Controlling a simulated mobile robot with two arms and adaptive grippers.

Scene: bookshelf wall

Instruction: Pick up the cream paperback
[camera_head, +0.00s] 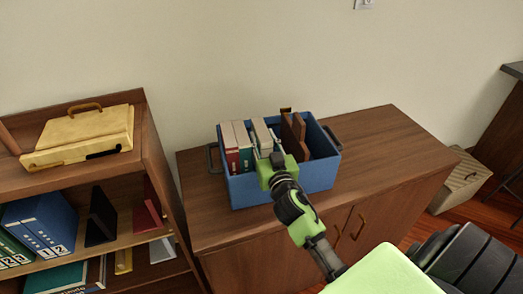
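A blue crate (262,190) stands on the brown cabinet and holds several upright books. A pale, cream-looking book (261,132) stands near its middle, its lower part hidden by my gripper. I cannot tell for certain that it is the cream paperback. My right gripper (275,154) reaches over the crate's front wall, its fingers down at the books just right of and in front of the pale book. The fingers are small and partly hidden, so I cannot tell whether they are open or shut on anything. My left gripper is not in view.
In the crate, a red book (232,160) and a teal book (244,150) stand left, brown books (298,135) right. The cabinet (385,150) has bare top on the crate's right. A bookshelf (155,160) with a yellow case (80,138) stands left.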

